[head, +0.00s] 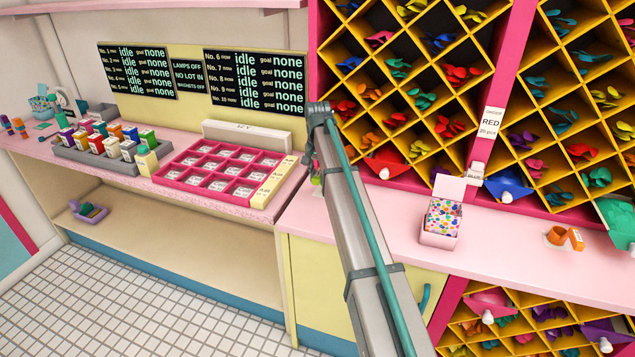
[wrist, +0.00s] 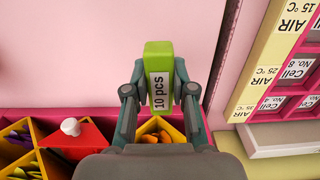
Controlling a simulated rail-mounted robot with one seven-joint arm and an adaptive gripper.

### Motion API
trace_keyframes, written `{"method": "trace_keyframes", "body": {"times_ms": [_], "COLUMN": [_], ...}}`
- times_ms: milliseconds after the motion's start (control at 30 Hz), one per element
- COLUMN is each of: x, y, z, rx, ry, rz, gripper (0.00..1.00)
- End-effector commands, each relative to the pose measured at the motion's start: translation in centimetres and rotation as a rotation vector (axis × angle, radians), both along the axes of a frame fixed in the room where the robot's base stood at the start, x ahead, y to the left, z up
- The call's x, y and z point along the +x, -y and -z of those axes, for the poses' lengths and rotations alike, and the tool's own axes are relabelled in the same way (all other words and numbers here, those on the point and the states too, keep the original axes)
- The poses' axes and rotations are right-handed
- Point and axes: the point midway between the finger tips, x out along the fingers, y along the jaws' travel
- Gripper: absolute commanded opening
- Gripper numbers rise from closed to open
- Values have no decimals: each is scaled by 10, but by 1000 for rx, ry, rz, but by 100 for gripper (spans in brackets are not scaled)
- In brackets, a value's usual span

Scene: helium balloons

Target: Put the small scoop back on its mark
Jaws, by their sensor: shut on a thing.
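My gripper (wrist: 160,94) is shut on a green block (wrist: 158,56) labelled "10 pcs", which looks like the handle of the small scoop. The scoop's cup is not visible in the wrist view. In the head view my arm hides most of the gripper, and only a bit of green (head: 316,180) shows beside it, near the end of the pink counter. An orange scoop (head: 575,239) with a round cup sits on a pale patch at the right of that counter. I cannot make out an empty mark for the small scoop.
A pink compartment tray (head: 213,190) with labelled cells lies left of my arm; its edge shows in the wrist view (wrist: 285,112). A patterned open box (head: 440,222) stands on the counter. The balloon rack (head: 517,60) rises behind. Counter between box and orange scoop is clear.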

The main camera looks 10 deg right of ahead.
Motion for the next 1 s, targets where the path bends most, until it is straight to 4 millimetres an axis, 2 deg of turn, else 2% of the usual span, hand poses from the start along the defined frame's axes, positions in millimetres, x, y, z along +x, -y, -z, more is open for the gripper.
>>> {"method": "trace_keyframes", "body": {"times_ms": [267, 667, 700, 800, 1000], "x": [2, 3, 3, 3, 3], "y": [-2, -2, -2, -2, -2], "z": [32, 38, 37, 37, 37], "rx": [0, 0, 0, 0, 0], "ry": [-1, 0, 0, -1, -1], "rz": [0, 0, 0, 0, 0], "gripper": [0, 0, 31, 48, 50]}}
